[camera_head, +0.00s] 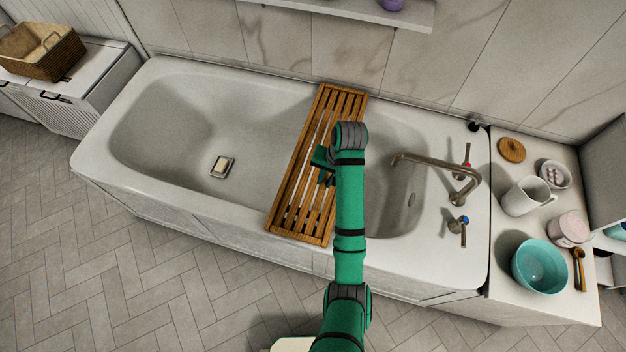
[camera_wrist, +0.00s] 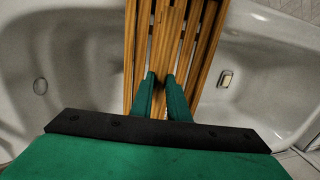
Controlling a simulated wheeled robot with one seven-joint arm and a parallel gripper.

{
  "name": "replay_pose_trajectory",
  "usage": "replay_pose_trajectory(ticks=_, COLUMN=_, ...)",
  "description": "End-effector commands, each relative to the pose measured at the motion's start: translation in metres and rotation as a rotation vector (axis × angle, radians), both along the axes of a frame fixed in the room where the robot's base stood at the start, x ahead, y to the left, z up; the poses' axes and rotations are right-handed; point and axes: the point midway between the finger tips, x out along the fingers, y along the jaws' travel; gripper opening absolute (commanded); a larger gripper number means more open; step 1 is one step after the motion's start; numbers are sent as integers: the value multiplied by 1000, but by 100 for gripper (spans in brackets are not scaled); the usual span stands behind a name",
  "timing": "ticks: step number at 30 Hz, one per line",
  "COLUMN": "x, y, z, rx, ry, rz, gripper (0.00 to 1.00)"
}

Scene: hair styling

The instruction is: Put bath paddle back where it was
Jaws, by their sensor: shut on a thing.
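The bath paddle is a slatted wooden board (camera_head: 290,190) lying across the white bathtub (camera_head: 130,175), from the wall-side rim to the front rim. In the wrist view its slats (camera_wrist: 190,45) run away from me. My gripper is shut on that slat. The arm hides part of the board's right side.
A bent tap (camera_head: 440,170) with two handles stands on the tub's right end. A counter at right holds a teal bowl (camera_head: 540,264), a white jug (camera_head: 525,196) and a wooden lid (camera_head: 512,150). A soap-like block (camera_head: 222,166) lies in the tub. A basket (camera_head: 42,50) stands at far left.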

Motion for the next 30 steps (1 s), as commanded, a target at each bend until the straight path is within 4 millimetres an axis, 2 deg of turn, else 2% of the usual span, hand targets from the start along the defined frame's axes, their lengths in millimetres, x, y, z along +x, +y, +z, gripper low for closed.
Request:
replay_pose_trajectory(ticks=6, x=6, y=8, z=-5, rx=1, ry=2, rz=3, gripper=0)
replay_pose_trajectory(ticks=15, x=31, y=26, z=-43, rx=-1, ry=3, rz=2, gripper=0)
replay_pose_trajectory(ticks=23, x=41, y=34, z=-59, rx=-1, ry=3, rz=2, gripper=0)
replay_pose_trajectory(ticks=30, x=45, y=37, z=-88, rx=0, ry=2, rz=-1, gripper=0)
